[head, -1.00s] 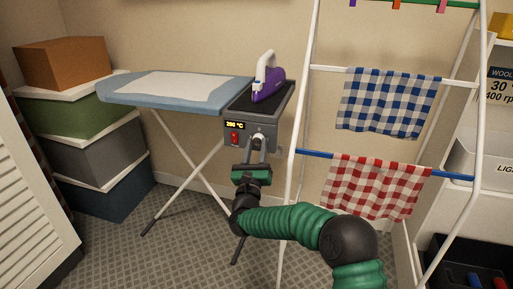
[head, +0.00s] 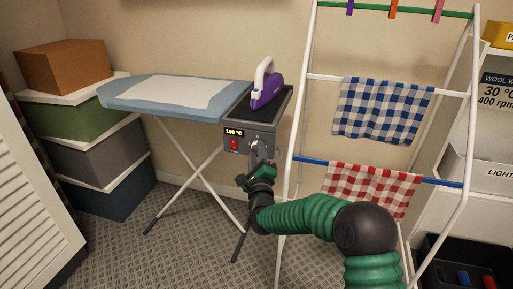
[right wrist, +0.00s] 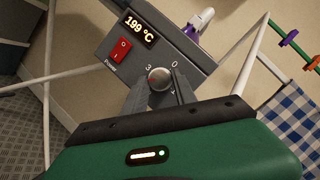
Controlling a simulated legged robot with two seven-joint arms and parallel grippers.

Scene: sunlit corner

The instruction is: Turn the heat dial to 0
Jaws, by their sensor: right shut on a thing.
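The heat dial (right wrist: 159,78) is a round silver knob on the front of the grey control box (head: 262,137) at the end of the ironing board. In the right wrist view a 3 and a 0 are printed above it. My right gripper (right wrist: 157,92) is shut on the dial, one finger on each side, and sits rolled relative to the box. In the head view my right gripper (head: 259,155) hides most of the dial. My left gripper is not in view.
A red power switch (right wrist: 119,50) sits beside the dial. A purple iron (head: 268,91) stands on the box's dark top. A white drying rack (head: 299,120) with checked cloths stands close to the right of my gripper. Stacked boxes (head: 75,120) fill the left corner.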

